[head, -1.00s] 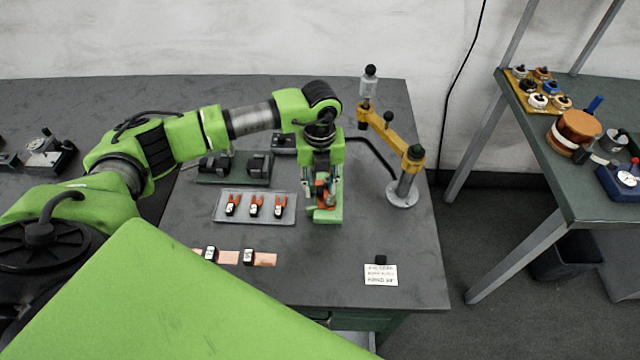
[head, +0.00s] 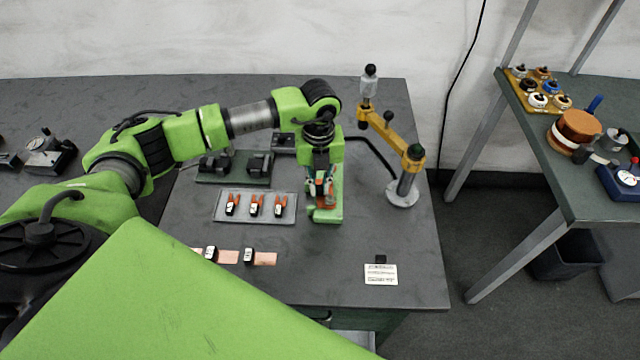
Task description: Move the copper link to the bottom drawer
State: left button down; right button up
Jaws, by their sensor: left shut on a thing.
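My left gripper (head: 321,191) points down at a small green block (head: 327,214) on the grey workbench, right of the tray. It is shut on a small reddish, copper-coloured piece, mostly hidden by the fingers, which looks like the copper link. I cannot tell whether the piece still touches the block. Below the bench's front edge, part of a dark green drawer cabinet (head: 387,328) shows. The bottom drawer cannot be made out. My right gripper is not in view.
A grey tray (head: 222,216) holds orange-handled tools. Copper strips with black-and-white pieces (head: 265,259) lie nearer the front. A yellow jointed arm stand (head: 402,192) rises right of my gripper.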

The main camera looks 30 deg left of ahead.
pick_arm(q)
jog(key=shift+s+a, duration=0.75)
jog(key=shift+a, duration=0.35)
dwell(0.3)
notch_tip(320, 180, up, 7)
jog(key=p, duration=0.4)
jog(key=shift+p, duration=0.4)
dwell(0.6)
jog(key=s+d+r+n+b, duration=0.3)
jog(key=s+n, duration=0.3)
jog(key=n, duration=0.8)
jog(key=s+d+r+n+b, duration=0.3)
jog(key=s+d+n+b, duration=0.2)
jog(key=n, duration=1)
jog(key=shift+s+d, duration=0.45)
jog(key=shift+s, duration=0.35)
